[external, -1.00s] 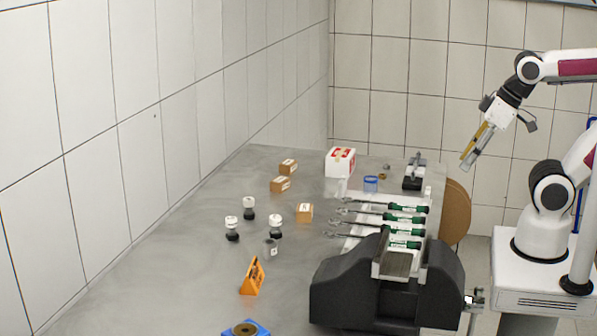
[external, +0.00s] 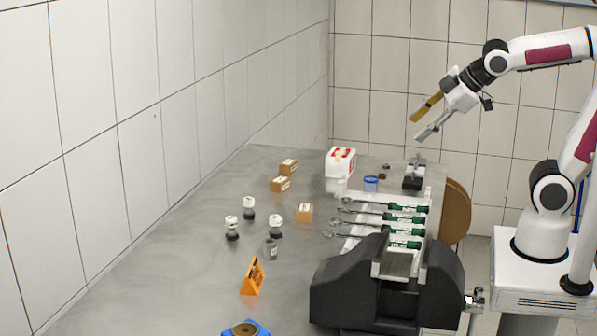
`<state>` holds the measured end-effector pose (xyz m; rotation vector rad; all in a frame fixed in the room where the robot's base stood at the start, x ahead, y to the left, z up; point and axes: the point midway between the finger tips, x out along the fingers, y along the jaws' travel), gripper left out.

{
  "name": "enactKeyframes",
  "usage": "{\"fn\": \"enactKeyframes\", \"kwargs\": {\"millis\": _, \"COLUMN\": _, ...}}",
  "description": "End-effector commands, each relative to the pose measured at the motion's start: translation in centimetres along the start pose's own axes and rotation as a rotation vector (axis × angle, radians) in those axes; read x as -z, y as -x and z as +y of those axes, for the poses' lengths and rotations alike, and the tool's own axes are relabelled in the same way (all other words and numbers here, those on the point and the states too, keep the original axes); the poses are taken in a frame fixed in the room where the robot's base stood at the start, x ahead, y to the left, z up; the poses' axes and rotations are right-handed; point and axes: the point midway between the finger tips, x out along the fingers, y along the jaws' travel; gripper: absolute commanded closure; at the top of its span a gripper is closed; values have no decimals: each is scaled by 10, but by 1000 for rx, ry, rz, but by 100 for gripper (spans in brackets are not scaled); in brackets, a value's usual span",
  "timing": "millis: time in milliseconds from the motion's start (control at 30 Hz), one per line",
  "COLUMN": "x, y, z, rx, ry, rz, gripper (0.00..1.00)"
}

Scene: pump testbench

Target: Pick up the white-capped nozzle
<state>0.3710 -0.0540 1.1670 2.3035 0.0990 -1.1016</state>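Three small nozzles with white caps and black lower parts stand upright on the grey bench: one at the back (external: 249,208), one at the left (external: 232,228) and one at the right (external: 275,226). I cannot tell which one is meant. My gripper (external: 420,122) is open and empty, its two fingers spread apart. It is high above the bench's back right part, well to the right of the nozzles and apart from them.
Near the nozzles are a small grey metal part (external: 270,249), an orange sign (external: 252,277) and a cardboard box (external: 304,212). Several green-handled wrenches (external: 407,207) lie behind a black vise (external: 385,290). A white-and-red box (external: 340,165) stands at the back. The bench's left side is clear.

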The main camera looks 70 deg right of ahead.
Motion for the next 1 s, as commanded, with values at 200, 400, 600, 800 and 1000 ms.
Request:
{"fn": "enactKeyframes", "kwargs": {"millis": 200, "x": 46, "y": -28, "z": 42, "rx": -101, "ry": 289, "rz": 65, "gripper": 60}}
{"fn": "enactKeyframes", "kwargs": {"millis": 400, "x": 90, "y": -54, "z": 71, "rx": -187, "ry": 567, "rz": 124, "gripper": 60}}
{"fn": "enactKeyframes", "kwargs": {"millis": 600, "x": 132, "y": -81, "z": 90, "rx": -267, "ry": 849, "rz": 181, "gripper": 60}}
{"fn": "enactKeyframes", "kwargs": {"millis": 800, "x": 171, "y": -110, "z": 98, "rx": -339, "ry": 1132, "rz": 244, "gripper": 60}}
{"fn": "enactKeyframes", "kwargs": {"millis": 1000, "x": 204, "y": -140, "z": 96, "rx": -410, "ry": 1412, "rz": 317, "gripper": 60}}
